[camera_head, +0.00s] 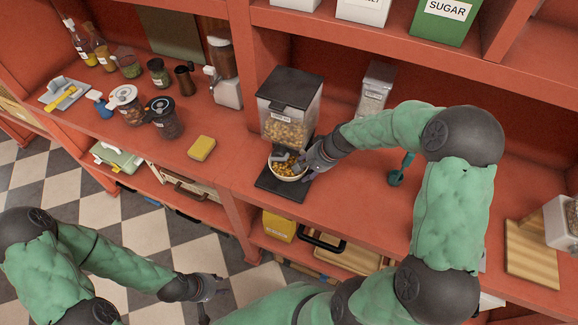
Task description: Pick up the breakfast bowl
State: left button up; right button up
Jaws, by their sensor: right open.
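The breakfast bowl (290,175) is small and pale, filled with yellow-brown cereal. It stands on the dark base (278,189) of a cereal dispenser (288,103), under its spout. My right gripper (302,160) reaches in from the right and is open at the bowl's right and back rim. One finger appears to lie over the cereal; whether it touches the rim I cannot tell. My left gripper (212,288) hangs low at the bottom, in front of the counter and far from the bowl. Its fingers are too small to read.
A yellow sponge (202,148) lies on the counter left of the bowl. Jars (164,118) and bottles (81,44) stand further left. A wooden board (531,254) lies at right. Counter between sponge and dispenser is clear.

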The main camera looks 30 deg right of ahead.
grip_shut()
jog(key=shift+r, duration=0.15)
